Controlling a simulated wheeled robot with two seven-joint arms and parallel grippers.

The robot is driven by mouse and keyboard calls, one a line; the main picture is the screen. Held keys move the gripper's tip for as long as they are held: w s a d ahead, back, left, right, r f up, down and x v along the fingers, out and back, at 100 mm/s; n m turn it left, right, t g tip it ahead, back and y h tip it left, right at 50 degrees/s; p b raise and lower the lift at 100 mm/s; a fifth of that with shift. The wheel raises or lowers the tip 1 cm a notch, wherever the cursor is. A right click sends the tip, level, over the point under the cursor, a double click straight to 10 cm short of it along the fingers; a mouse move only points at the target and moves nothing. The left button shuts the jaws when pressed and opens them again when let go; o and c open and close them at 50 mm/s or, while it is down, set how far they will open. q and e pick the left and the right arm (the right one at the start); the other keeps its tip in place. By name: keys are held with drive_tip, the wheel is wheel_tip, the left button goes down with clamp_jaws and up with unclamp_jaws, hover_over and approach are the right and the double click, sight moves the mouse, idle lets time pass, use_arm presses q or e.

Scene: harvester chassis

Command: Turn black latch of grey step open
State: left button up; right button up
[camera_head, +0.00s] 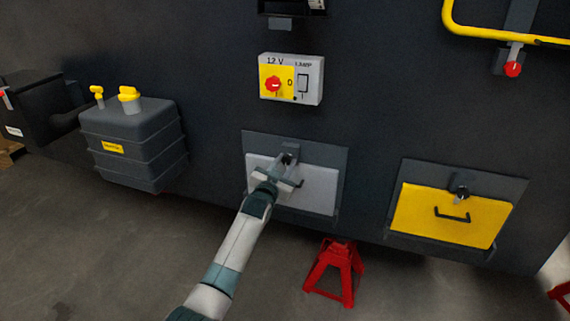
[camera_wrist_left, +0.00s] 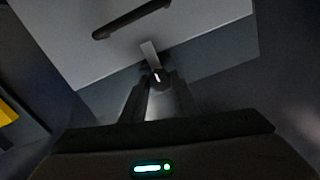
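The grey step (camera_head: 320,190) is a light grey panel on a dark backing plate, low on the chassis wall. It looks closed, and its dark handle bar also shows in the left wrist view (camera_wrist_left: 132,18). The black latch (camera_head: 291,147) sits at the panel's top edge. In the left wrist view the latch (camera_wrist_left: 156,77) has a pale mark and a grey tab beside it. My left gripper (camera_head: 286,168) is in front of the panel, with its fingertips at the latch, one on each side. Whether they touch or grip it is unclear. My right gripper is out of view.
A yellow step (camera_head: 445,217) with its own black latch is at the right. A 12 V switch box (camera_head: 291,79) is above the grey step. A dark tank (camera_head: 132,143) protrudes at the left. A red jack stand (camera_head: 335,272) stands below on open floor.

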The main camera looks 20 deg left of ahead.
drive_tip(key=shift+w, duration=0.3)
use_arm(q)
drive_tip(key=shift+n, duration=0.3)
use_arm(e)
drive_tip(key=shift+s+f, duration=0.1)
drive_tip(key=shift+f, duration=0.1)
use_arm(q)
drive_tip(key=shift+r+n+p, duration=0.1)
drive_tip(key=shift+n+p, duration=0.35)
drive_tip(key=shift+n, duration=0.05)
drive_tip(key=n+p, duration=0.1)
drive_tip(key=n, duration=0.3)
drive_tip(key=shift+p, duration=0.3)
drive_tip(key=n, duration=0.2)
drive_tip(key=shift+n, duration=0.4)
drive_tip(key=n+p, duration=0.1)
drive_tip(key=n, duration=0.2)
drive_tip(key=shift+n, duration=0.3)
drive_tip(key=n, duration=0.3)
drive_tip(key=shift+f+n, duration=0.2)
drive_tip(key=shift+n, duration=1.4)
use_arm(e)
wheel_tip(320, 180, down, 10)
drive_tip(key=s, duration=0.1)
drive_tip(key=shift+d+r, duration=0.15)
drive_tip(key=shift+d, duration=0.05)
